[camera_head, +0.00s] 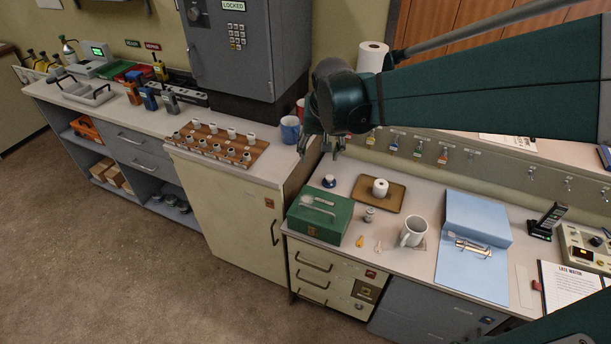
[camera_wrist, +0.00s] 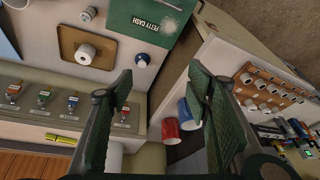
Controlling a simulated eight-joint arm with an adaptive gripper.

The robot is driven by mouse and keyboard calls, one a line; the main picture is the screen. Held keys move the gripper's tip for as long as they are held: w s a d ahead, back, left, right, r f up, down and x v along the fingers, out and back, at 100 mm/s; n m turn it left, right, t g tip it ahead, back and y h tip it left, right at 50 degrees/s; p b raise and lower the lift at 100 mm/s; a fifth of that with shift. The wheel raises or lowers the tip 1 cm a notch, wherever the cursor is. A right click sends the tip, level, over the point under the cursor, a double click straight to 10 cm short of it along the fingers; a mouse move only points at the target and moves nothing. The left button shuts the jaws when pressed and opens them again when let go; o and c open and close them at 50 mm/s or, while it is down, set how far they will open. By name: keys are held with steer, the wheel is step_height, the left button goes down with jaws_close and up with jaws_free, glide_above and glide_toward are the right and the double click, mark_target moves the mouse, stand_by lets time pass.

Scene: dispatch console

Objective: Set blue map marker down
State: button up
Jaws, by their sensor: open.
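The blue map marker (camera_head: 329,181), a small blue piece with a pale top, stands on the light desktop behind the green petty cash box (camera_head: 320,216) and left of the brown tray (camera_head: 398,204). It also shows in the wrist view (camera_wrist: 142,61), beside the box and a little left of the middle between my fingers. My gripper (camera_head: 325,153) is open and empty, above the desk and above the marker. In the wrist view its two green fingers (camera_wrist: 161,76) are wide apart, with nothing between them touching.
A white roll (camera_head: 380,187) stands on the tray. Blue (camera_wrist: 187,114) and red (camera_wrist: 171,131) mugs stand by the higher cabinet. Keys hang on the wall behind.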

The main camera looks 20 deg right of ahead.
steer(key=s+a+r+n+t, duration=0.1)
steer(key=s+a, duration=0.1)
steer(key=s, duration=0.4)
steer(key=s+a+r+n+t, duration=0.1)
steer(key=s+a+n, duration=0.1)
steer(key=s, duration=0.5)
steer(key=s+a+r+n+t+y, duration=0.1)
steer(key=s+a, duration=0.3)
steer(key=s, duration=0.3)
steer(key=shift+a+r+n, duration=0.15)
steer(key=shift+a+n, duration=0.1)
steer(key=shift+n, duration=0.15)
